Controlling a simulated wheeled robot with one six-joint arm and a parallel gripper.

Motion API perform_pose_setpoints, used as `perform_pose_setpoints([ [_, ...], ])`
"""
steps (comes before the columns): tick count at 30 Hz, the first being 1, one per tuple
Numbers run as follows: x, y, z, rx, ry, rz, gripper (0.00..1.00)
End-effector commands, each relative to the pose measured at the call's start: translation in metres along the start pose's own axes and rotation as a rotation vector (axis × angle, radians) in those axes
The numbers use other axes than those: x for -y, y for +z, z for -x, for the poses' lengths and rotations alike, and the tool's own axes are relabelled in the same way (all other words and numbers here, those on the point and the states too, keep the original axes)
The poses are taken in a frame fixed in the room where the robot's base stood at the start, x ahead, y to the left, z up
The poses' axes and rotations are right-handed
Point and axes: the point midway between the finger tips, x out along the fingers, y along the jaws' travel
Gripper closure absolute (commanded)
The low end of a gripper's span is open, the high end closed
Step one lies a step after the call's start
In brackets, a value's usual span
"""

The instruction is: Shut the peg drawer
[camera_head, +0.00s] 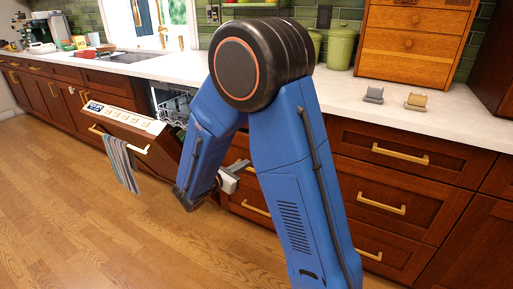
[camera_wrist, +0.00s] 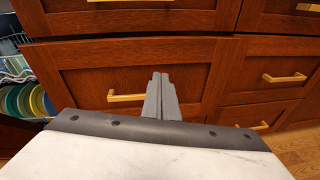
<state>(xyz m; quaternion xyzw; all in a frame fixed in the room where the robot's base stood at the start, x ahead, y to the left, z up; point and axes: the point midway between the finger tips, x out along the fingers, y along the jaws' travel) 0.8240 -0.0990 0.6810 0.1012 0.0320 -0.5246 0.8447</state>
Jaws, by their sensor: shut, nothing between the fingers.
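My gripper (camera_head: 229,180) is low in front of the red-brown drawer bank, beside the open dishwasher. In the wrist view its two grey fingers (camera_wrist: 160,78) are together, with nothing between them. They point at a wide drawer front (camera_wrist: 200,75), to the right of its brass handle (camera_wrist: 125,97). I cannot tell whether the fingertips touch the wood. A dark gap runs along this drawer's top edge; how far it stands out is unclear. No pegs show, so I cannot tell for certain which drawer is the peg drawer. My arm hides much of the bank in the head view.
The dishwasher door (camera_head: 125,122) hangs partly open at the left, with a striped towel (camera_head: 120,163) on its handle. Its rack holds colored plates (camera_wrist: 30,100). More drawers with brass handles (camera_head: 400,154) are at the right. The wooden floor (camera_head: 80,220) in front is clear.

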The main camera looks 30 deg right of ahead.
Motion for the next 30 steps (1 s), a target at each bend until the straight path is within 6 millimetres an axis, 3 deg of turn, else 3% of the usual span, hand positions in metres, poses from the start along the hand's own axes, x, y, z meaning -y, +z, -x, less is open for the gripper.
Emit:
perform_pose_setpoints([
  [6,-0.009,0.007,0.019,0.141,0.122,0.142,1.00],
  [11,-0.011,0.010,0.014,0.156,0.131,0.152,1.00],
  [30,-0.022,0.022,-0.071,0.152,0.128,0.148,1.00],
])
